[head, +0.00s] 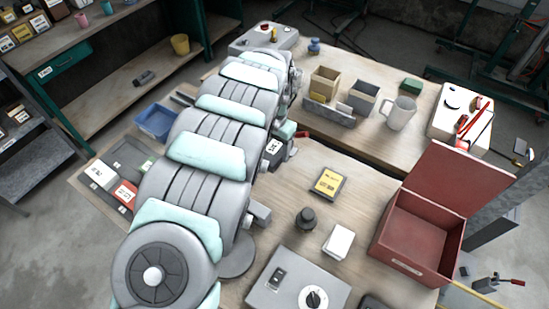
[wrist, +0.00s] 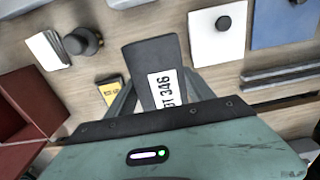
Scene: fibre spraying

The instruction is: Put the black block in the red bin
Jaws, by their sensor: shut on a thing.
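The black block (wrist: 150,60), with a white printed label, is between the two fingers of my gripper (wrist: 158,88) in the wrist view. My gripper is shut on it. In the head view the block (head: 271,150) shows in part beside my arm, which hides much of the gripper. The red bin (head: 408,258) stands at the right of the table with its lid up. Its inside looks empty. It also shows at the left edge of the wrist view (wrist: 18,140). The block is apart from the bin, to its left in the head view.
A yellow-labelled box (head: 329,183), a dark knob-shaped piece (head: 305,219) and a white block (head: 339,242) lie between my arm and the bin. A grey control box (head: 290,285) is at the front. A mug (head: 399,113) and small open boxes (head: 324,84) stand behind.

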